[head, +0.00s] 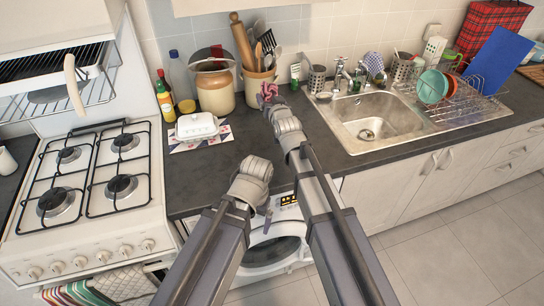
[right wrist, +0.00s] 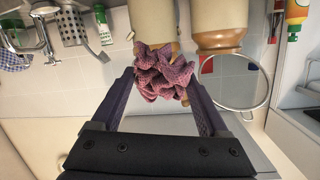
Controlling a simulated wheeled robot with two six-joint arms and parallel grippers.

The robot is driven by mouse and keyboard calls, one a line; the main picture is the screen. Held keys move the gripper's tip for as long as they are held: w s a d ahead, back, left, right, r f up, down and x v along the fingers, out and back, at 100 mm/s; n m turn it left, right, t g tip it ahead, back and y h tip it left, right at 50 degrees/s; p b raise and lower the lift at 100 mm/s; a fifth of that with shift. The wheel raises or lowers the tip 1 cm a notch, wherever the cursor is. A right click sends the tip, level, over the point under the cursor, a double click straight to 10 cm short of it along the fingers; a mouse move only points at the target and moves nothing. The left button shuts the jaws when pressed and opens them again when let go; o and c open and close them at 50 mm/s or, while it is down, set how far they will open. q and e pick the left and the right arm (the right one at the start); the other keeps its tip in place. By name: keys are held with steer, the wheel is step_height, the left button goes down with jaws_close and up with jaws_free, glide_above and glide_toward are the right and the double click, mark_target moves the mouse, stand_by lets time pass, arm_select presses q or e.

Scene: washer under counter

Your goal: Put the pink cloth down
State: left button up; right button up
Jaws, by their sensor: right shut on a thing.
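The pink cloth (head: 269,90) is a small crumpled bundle at the tip of my right gripper (head: 268,101), above the back part of the dark counter (head: 245,140). In the right wrist view the cloth (right wrist: 163,72) bunches between the two fingers, and my right gripper (right wrist: 160,88) is shut on it. Whether the cloth touches anything behind it cannot be told. My left gripper (head: 267,207) is low at the counter's front edge, before the washer (head: 275,252).
A utensil crock (head: 258,84) and a large jar (head: 214,90) stand behind the cloth. A white butter dish (head: 197,125) sits on a patterned mat to the left. The sink (head: 375,118) is to the right, the stove (head: 85,190) far left. Counter between dish and sink is mostly clear.

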steer(key=s+f+g+h+p, duration=0.3)
steer(key=s+f+g+p, duration=0.3)
steer(key=s+g+p, duration=0.2)
steer(key=s+g, duration=0.1)
steer(key=g, duration=0.1)
steer(key=shift+s+d+f+g, duration=0.25)
steer(key=shift+d+f+g, duration=0.05)
steer(key=shift+d, duration=0.1)
steer(key=shift+f, duration=0.1)
steer(key=b, duration=0.5)
glide_above(272, 158)
steer(key=s, duration=0.1)
steer(key=f, duration=0.5)
steer(key=shift+s, duration=0.2)
step_height(272, 158, down, 4)
steer(key=b, duration=0.4)
steer(key=shift+f, duration=0.2)
steer(key=shift+b, duration=0.3)
